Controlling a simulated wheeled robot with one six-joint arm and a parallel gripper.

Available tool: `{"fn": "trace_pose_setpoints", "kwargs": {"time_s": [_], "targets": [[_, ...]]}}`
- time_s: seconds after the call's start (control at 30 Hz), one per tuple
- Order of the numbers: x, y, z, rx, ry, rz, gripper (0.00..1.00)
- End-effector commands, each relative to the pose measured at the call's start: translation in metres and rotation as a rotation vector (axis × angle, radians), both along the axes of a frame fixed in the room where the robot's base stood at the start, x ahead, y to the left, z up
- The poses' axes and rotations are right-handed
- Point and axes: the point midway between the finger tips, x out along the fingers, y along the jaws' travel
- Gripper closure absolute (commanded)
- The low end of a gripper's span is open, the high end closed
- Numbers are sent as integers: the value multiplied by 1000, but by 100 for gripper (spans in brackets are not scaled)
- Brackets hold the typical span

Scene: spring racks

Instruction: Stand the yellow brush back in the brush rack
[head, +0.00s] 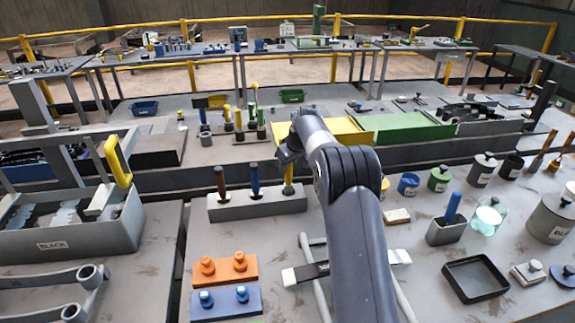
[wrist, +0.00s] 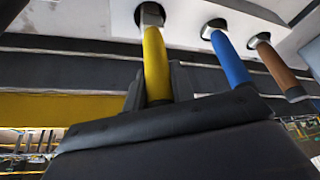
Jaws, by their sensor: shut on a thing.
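The brush rack (head: 255,207) is a grey block on the near table, also at the top of the wrist view (wrist: 190,40). A brown-handled brush (head: 221,182) and a blue-handled brush (head: 255,179) stand upright in its left and middle places. The yellow brush (head: 289,180) is upright at the rack's right end. In the wrist view the yellow handle (wrist: 156,60) lies between my fingers, its metal collar at a dark hole in the rack. My gripper (head: 290,156) is shut on the handle. How deep the brush sits is unclear.
Orange (head: 224,270) and blue (head: 226,304) peg blocks lie in front of the rack. A grey bin (head: 90,235) stands left. A grey cup with a blue handle (head: 446,232) and a black tray (head: 475,281) are right. Yellow and green trays (head: 408,127) lie behind.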

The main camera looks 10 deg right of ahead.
Motion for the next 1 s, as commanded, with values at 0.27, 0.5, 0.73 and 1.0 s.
{"fn": "trace_pose_setpoints", "kwargs": {"time_s": [0.27, 0.5, 0.73, 1.0], "targets": [[0, 0, -6, 0, 0, 0, 99], [0, 0, -11, 0, 0, 0, 99], [0, 0, -15, 0, 0, 0, 99], [0, 0, -21, 0, 0, 0, 99]]}}
